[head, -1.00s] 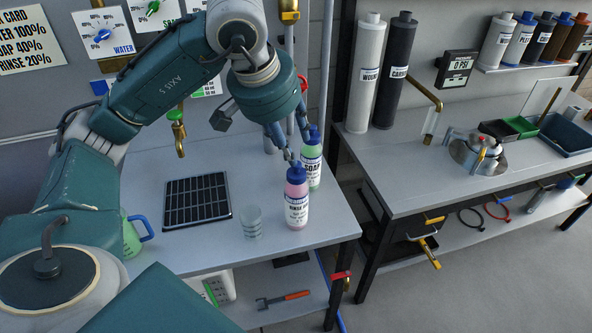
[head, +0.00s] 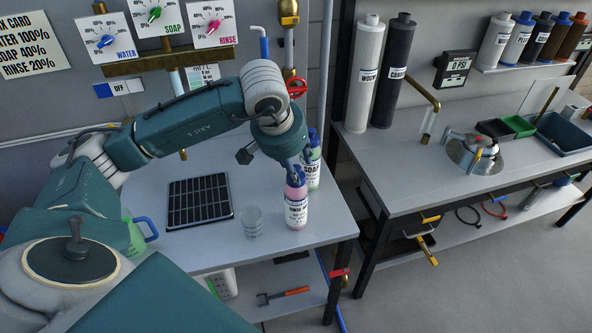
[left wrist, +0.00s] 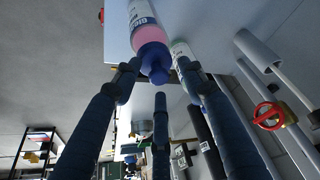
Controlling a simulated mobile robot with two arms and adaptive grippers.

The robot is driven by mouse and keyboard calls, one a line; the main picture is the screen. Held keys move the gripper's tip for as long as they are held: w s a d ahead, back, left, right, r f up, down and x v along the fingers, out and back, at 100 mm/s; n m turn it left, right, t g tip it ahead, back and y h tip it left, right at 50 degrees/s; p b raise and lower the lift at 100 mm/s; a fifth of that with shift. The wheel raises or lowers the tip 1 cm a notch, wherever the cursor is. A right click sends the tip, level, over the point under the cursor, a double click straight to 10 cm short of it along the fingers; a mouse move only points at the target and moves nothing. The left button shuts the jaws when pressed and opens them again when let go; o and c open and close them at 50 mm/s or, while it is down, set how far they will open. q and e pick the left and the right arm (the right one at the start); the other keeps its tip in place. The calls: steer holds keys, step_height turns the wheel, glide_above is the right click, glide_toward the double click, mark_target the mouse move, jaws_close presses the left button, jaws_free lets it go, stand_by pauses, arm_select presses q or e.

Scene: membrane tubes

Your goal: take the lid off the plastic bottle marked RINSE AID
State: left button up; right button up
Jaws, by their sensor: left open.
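The RINSE AID bottle (head: 296,208) stands upright near the front right corner of the left table, with pink contents and a blue lid (head: 296,175). In the left wrist view its blue lid (left wrist: 153,62) lies just ahead of the finger tips. My left gripper (head: 297,166) is open, its fingers pointing down at the lid; in the left wrist view its fingers (left wrist: 158,82) are spread around the lid's near end. Whether they touch it cannot be told. My right gripper is not in view.
The SOAP bottle (head: 312,172) stands close behind the RINSE AID bottle. A clear beaker (head: 252,222) and a black grid tray (head: 200,201) are to its left. A green jug (head: 138,236) is at the far left. The table's right edge is near the bottles.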

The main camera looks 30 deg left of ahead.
arm_select(q)
steer(key=c, duration=0.8)
steer(key=shift+r, duration=0.1)
